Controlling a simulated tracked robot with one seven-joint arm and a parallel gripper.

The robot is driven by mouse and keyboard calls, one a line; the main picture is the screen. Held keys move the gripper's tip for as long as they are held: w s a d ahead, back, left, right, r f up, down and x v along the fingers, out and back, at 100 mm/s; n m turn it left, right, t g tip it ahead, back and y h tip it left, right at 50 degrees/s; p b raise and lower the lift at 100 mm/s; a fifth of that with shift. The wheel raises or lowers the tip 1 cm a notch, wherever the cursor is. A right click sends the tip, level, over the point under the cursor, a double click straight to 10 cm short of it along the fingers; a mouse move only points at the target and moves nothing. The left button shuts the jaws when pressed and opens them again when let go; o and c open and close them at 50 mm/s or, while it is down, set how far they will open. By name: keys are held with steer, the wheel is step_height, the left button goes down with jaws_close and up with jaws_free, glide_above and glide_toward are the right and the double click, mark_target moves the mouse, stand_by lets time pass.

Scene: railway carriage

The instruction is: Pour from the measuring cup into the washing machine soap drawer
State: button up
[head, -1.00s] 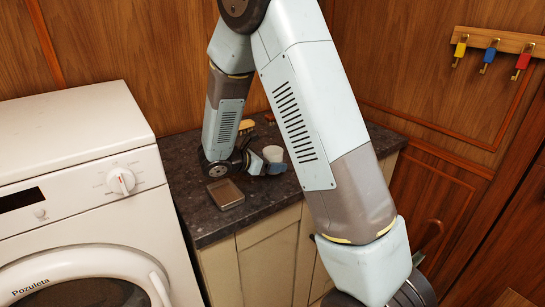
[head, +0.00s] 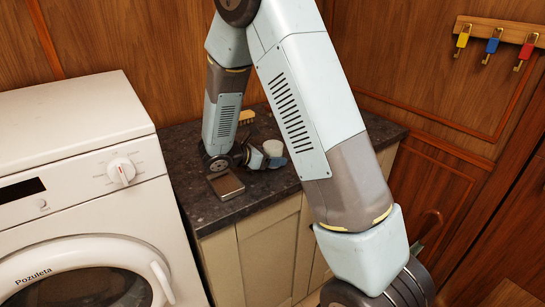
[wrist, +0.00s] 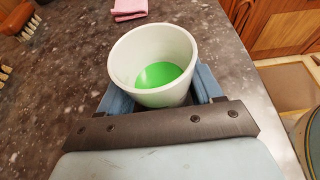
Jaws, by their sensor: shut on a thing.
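The measuring cup is white and round, with bright green liquid in it, and shows in the wrist view (wrist: 125,58) and small in the head view (head: 273,147). My gripper (wrist: 163,92) is shut on it, with a blue finger on each side. The cup is about upright over the dark counter; I cannot tell if it touches it. The white washing machine (head: 75,125) stands at the left of the head view, with a dial and dark display on its front panel. I cannot make out its soap drawer.
The speckled counter (head: 200,215) holds a small shallow tray (head: 226,186) and a brush (head: 246,116). A pink cloth (wrist: 130,8) lies beyond the cup. Coloured key tags hang from a wall rack (head: 500,29). My arm hides part of the counter.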

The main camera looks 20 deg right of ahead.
steer(key=o, duration=1.2)
steer(key=shift+c, duration=0.2)
steer(key=shift+v, duration=3.7)
jaws_close()
